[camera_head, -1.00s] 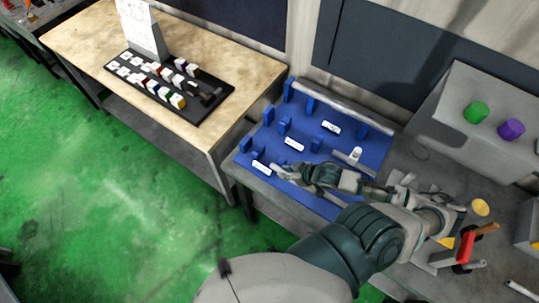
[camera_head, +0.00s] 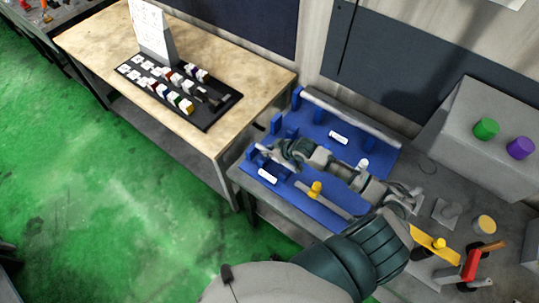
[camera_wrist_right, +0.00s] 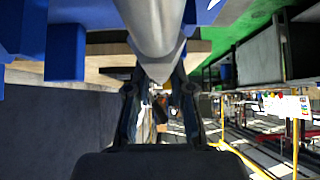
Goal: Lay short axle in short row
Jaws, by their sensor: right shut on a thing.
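My right gripper (camera_head: 265,157) reaches across the blue rack (camera_head: 298,198) to its left part, among the upright blue holders (camera_head: 276,124). In the right wrist view, the fingers (camera_wrist_right: 160,90) are shut on a grey metal axle (camera_wrist_right: 155,28), whose pointed end shows between them. Blue holder parts (camera_wrist_right: 65,50) show close beside it at the left; I cannot tell whether the axle touches them. The held axle is hard to make out in the head view. A long grey axle (camera_head: 350,118) lies along the rack's back. My left gripper is not in view.
A grey bar (camera_head: 335,204) with a yellow knob (camera_head: 315,188) lies at the rack's front. White labels (camera_head: 338,137) mark the rack. A wooden table (camera_head: 208,133) stands left. A grey box with green (camera_head: 487,128) and purple (camera_head: 519,147) buttons is at right.

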